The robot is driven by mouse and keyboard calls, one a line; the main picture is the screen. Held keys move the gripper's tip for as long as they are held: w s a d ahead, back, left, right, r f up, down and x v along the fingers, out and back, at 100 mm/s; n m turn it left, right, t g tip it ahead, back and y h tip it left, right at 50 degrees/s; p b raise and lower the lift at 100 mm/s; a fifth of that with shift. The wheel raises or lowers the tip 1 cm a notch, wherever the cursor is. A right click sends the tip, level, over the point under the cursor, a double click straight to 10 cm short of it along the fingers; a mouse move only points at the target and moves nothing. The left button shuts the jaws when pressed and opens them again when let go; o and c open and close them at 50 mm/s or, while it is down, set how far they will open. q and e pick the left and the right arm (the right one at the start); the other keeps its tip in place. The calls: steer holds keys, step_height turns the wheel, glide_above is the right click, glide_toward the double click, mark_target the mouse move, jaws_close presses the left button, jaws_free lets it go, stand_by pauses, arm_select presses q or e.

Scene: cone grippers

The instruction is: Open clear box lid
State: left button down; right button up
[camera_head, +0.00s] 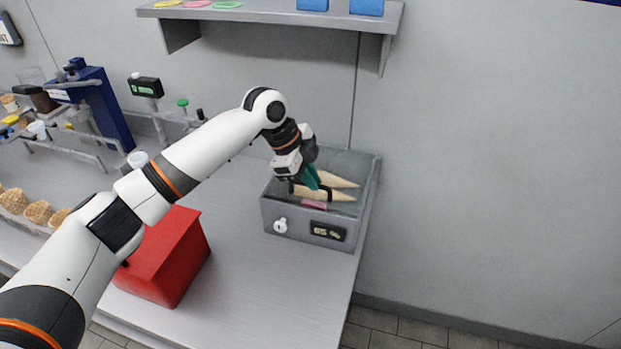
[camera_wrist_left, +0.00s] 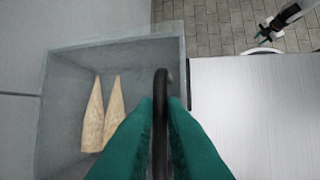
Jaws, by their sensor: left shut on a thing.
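A grey box (camera_head: 284,215) stands at the right end of the counter, with pale cones (camera_head: 341,195) inside. In the left wrist view the box (camera_wrist_left: 60,105) shows from above with two cones (camera_wrist_left: 103,115) in it. My left gripper (camera_head: 321,187), with teal fingers, is over the box. In the left wrist view its fingers (camera_wrist_left: 160,140) are shut on a black curved handle (camera_wrist_left: 161,92). The clear lid itself is hard to make out, and I cannot tell whether it is raised. My right gripper (camera_wrist_left: 264,33) seems to show small at the upper right there; its jaws are unclear.
A red box (camera_head: 165,255) stands on the counter left of the grey box, under my left arm. Waffle cones (camera_head: 38,211) and a blue stand (camera_head: 100,105) are farther left. A shelf (camera_head: 270,12) hangs above. Bare counter (camera_head: 262,275) lies in front of the grey box.

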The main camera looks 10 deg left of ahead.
arm_select(q)
steer(key=w+d+r+p, duration=0.1)
steer(key=w+r+p, duration=0.5)
steer(key=r, duration=0.5)
steer(key=shift+w+p, duration=0.35)
steer(key=shift+p, duration=0.3)
steer(key=shift+f, duration=0.1)
